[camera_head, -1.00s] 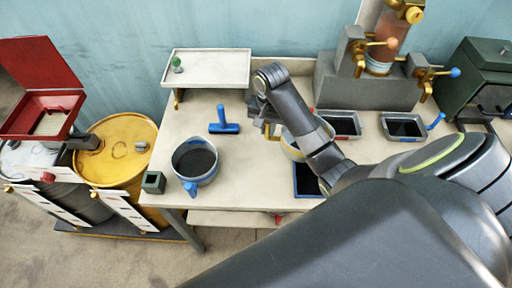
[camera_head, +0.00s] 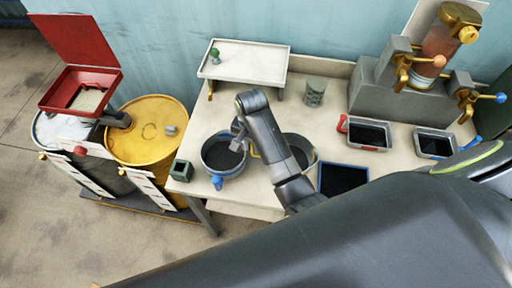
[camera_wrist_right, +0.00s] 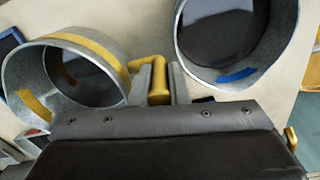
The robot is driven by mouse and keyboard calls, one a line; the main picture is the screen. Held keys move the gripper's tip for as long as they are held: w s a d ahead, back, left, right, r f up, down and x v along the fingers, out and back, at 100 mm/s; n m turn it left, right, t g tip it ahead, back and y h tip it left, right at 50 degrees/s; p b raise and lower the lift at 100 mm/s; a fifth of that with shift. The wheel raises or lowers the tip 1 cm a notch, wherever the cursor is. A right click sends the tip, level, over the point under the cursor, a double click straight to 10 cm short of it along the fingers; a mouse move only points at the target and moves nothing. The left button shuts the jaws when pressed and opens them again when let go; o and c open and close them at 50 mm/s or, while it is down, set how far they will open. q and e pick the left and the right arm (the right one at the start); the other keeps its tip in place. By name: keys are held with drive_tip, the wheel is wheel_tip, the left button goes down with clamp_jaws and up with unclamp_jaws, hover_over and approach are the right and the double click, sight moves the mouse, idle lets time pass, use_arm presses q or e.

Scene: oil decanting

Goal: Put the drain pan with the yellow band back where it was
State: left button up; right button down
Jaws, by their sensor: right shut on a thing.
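The drain pan with the yellow band (camera_head: 312,158) is a round grey pan, partly hidden behind my right forearm in the head view. In the right wrist view the pan (camera_wrist_right: 112,57) fills the left side, with a yellow band on its outside and a dark inside. My right gripper (camera_wrist_right: 159,82) is shut on its yellow handle (camera_wrist_right: 158,92). In the head view the right gripper (camera_head: 239,143) is between this pan and a blue-marked pan. I cannot tell whether the pan touches the table. My left gripper is not in view.
The blue-marked pan (camera_head: 222,172) stands close to the left, also in the wrist view (camera_wrist_right: 228,75). A blue-rimmed dark tray (camera_head: 342,180) lies to the right. A small green box (camera_head: 181,170) is at the left edge.

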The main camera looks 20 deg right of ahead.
drive_tip(key=shift+f+p, duration=0.4)
drive_tip(key=shift+f, duration=1.8)
drive_tip(key=c, duration=1.7)
unclamp_jaws()
drive_tip(key=shift+f, duration=0.1)
